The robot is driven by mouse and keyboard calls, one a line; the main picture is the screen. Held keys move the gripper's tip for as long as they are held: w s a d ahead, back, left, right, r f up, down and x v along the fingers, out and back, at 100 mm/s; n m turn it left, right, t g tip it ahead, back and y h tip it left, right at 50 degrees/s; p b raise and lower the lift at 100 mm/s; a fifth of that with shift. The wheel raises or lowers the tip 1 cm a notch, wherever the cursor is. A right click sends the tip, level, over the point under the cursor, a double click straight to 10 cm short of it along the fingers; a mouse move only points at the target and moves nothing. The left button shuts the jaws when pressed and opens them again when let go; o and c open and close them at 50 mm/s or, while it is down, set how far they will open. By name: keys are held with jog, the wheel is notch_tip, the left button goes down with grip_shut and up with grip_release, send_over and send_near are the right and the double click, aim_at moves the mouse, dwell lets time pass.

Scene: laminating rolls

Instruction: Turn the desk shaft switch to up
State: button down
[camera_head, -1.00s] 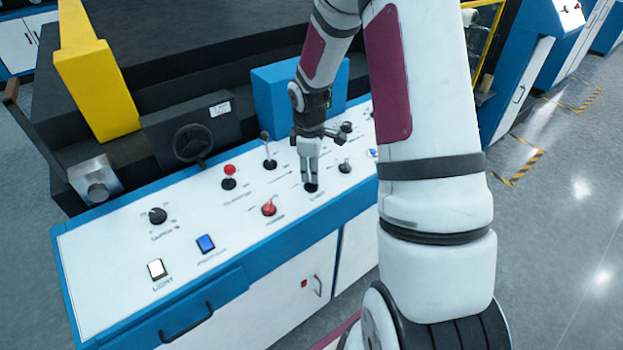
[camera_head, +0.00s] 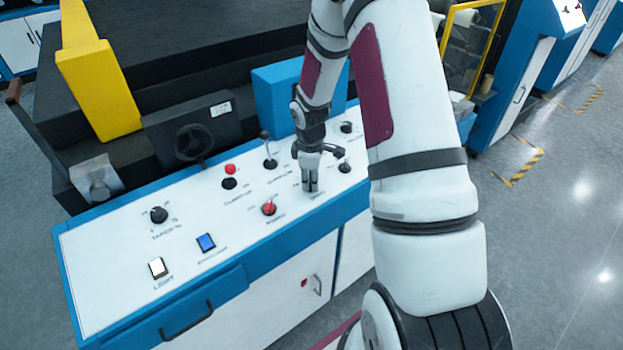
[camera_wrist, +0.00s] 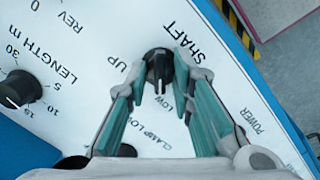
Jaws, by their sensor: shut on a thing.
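The shaft switch (camera_wrist: 158,65) is a small black rotary knob on the white panel, between my fingertips in the wrist view. The printed word SHAFT is beside it, with UP on its left and LOW below right. Its raised grip runs roughly up and down in that picture, and I cannot tell for sure which mark it points to. My gripper (camera_wrist: 158,80) is shut on the knob, one green-padded finger on each side. In the head view my gripper (camera_head: 310,187) points down onto the panel and hides the knob.
A small black lever (camera_head: 344,167) stands close right of my gripper.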

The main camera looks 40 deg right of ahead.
jog(key=shift+m, duration=0.4)
jog(key=m, duration=0.4)
jog(key=shift+m+y+b, duration=0.3)
jog(key=m, duration=0.5)
jog(key=shift+d+y+b, duration=0.1)
jog(key=shift+y+b, duration=0.2)
jog(key=shift+b, duration=0.05)
jog(key=m, duration=0.3)
jog(key=shift+m+y, duration=0.3)
jog(key=shift+m, duration=0.1)
jog(key=shift+m+b, duration=0.4)
jog(key=shift+m, duration=1.2)
jog(key=c, duration=1.7)
grip_release()
jog(key=shift+f, duration=0.1)
